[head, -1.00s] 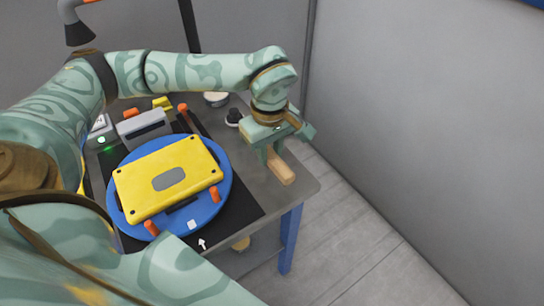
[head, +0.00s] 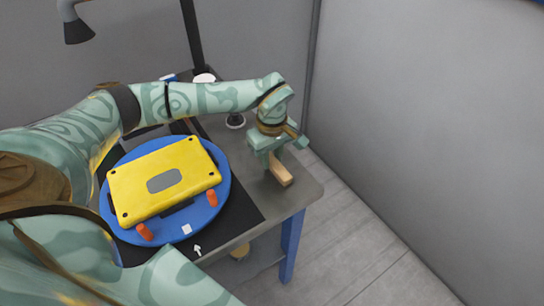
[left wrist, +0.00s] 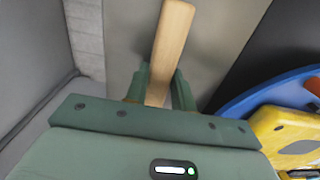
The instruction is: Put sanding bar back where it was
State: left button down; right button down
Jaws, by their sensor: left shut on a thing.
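The sanding bar, a plain light wooden bar (head: 281,172), is at the right end of the grey table. My left gripper (head: 269,162) points down at it and is shut on it. In the left wrist view the bar (left wrist: 171,40) extends out from between the two green fingers (left wrist: 160,88), over the grey table top. I cannot tell whether the bar touches the table or hangs just above it. My right gripper is not in view.
A yellow plate (head: 130,189) with a grey oval sits on a blue round disc (head: 219,197) with orange pegs (head: 212,198), left of the bar. A black knob (head: 235,121) stands behind. The table's right edge (head: 309,192) is close to the bar.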

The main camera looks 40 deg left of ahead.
aim_at(272, 159)
pick_arm(q)
jog(key=shift+f, duration=0.1)
jog(key=c, duration=1.2)
grip_release()
jog(key=shift+o, duration=0.2)
notch_tip(272, 159, up, 12)
jog(key=p, duration=0.2)
jog(key=shift+p, duration=0.4)
